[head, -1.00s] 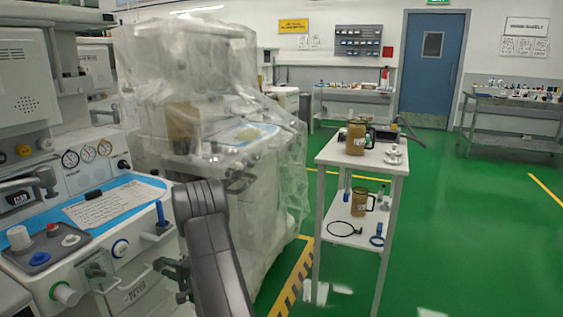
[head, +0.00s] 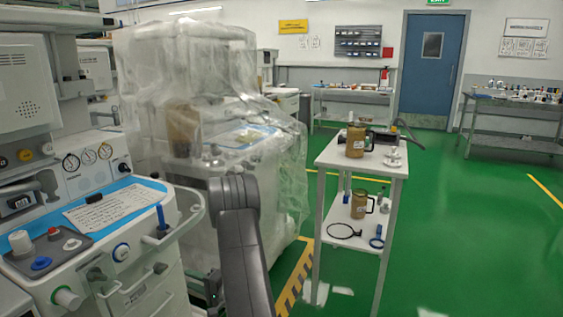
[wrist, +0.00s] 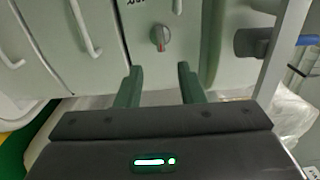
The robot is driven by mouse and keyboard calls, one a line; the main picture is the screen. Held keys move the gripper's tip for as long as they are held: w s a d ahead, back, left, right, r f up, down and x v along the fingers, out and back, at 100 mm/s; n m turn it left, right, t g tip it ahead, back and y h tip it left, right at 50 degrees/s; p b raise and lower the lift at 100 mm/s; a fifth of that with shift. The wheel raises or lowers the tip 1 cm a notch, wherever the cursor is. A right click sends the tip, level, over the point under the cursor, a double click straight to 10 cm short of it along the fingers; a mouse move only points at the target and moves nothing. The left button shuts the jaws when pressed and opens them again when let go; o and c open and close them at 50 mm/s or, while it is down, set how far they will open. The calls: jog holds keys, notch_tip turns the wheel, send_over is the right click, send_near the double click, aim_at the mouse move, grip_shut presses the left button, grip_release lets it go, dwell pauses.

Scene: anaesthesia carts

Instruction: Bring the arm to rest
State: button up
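My gripper (wrist: 160,85) shows in the wrist view with its two green fingers apart and nothing between them. Beyond the fingertips is a pale cart front with a grey and red knob (wrist: 160,38). I cannot tell the distance between the fingertips and that front. In the head view my dark grey arm rises from the bottom edge in front of the plastic-covered machine, and my gripper is not clearly visible there.
An anaesthesia cart (head: 150,255) stands close on the left of my arm. A plastic-covered machine (head: 270,150) is behind it. A white trolley (head: 330,157) with brown jugs stands to the right. Green floor (head: 460,230) is clear further right.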

aim_at(164, 268)
jog(key=b+x, duration=0.1)
jog(key=x, duration=0.9)
jog(key=shift+a+b, duration=0.15)
jog(key=shift+b, duration=0.2)
jog(key=shift+n+b, duration=0.4)
jog(key=shift+n, duration=0.6)
jog(key=n+b, duration=0.2)
jog(key=n, duration=0.3)
jog(key=shift+r, duration=0.1)
jog(key=n+b, duration=0.2)
jog(key=n, duration=0.1)
jog(key=shift+s+r+n+b, duration=0.15)
jog(key=shift+n+b, duration=0.45)
jog(key=shift+n, duration=0.8)
